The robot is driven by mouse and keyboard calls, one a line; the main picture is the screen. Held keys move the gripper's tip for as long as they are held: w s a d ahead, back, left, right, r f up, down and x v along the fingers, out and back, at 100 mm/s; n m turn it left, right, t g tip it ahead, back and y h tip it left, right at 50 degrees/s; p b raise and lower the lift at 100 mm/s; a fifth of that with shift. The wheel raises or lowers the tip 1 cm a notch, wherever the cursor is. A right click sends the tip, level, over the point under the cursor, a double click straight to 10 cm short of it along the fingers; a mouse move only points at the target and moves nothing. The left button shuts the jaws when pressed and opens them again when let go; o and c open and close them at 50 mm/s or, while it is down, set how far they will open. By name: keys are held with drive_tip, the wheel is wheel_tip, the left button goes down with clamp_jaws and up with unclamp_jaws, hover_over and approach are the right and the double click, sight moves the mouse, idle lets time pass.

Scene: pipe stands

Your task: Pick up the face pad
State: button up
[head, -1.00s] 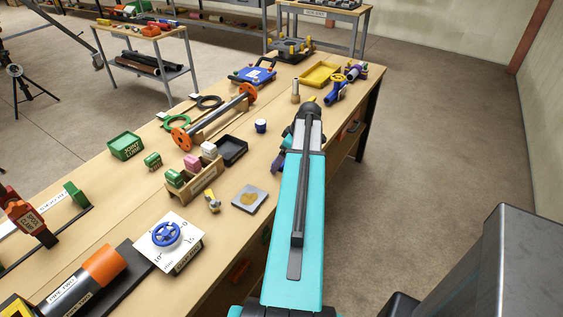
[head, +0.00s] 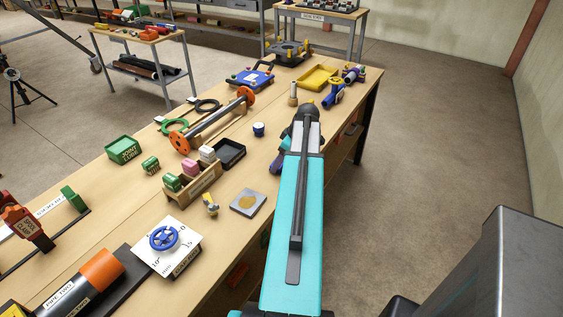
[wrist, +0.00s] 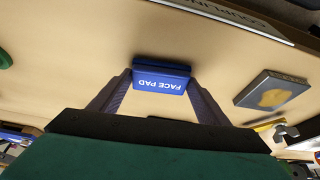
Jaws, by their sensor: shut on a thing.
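The face pad (wrist: 160,81) is a small blue block with a white "FACE PAD" label, upside down in the wrist view. My gripper (wrist: 160,86) is shut on it, with one purple-grey finger at each side. Whether the pad touches the bench top cannot be told. In the head view my arm hides the pad, and only part of my gripper (head: 277,162) shows at the arm's left edge, over the bench (head: 228,222).
A grey square plate with a tan patch (head: 248,202) lies left of my arm; it also shows in the wrist view (wrist: 272,91). A wooden rack (head: 197,187) with coloured blocks, a black tray (head: 231,154) and a blue-and-white cup (head: 259,129) stand nearby. Bare bench surrounds the pad.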

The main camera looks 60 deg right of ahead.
drive_tip(key=shift+r+b, duration=0.45)
drive_tip(key=shift+r, duration=0.8)
drive_tip(key=shift+s+a+r, duration=0.1)
drive_tip(key=shift+s+r, duration=0.05)
drive_tip(key=shift+s, duration=0.1)
drive_tip(key=s+a+b, duration=0.1)
drive_tip(key=s+a, duration=0.1)
drive_tip(key=s, duration=0.5)
drive_tip(key=s+a+r+b, duration=0.1)
drive_tip(key=s+a+b, duration=0.1)
drive_tip(key=s, duration=0.5)
drive_tip(key=shift+s+a+r, duration=0.3)
drive_tip(key=shift+s+a, duration=0.05)
drive_tip(key=shift+a, duration=0.2)
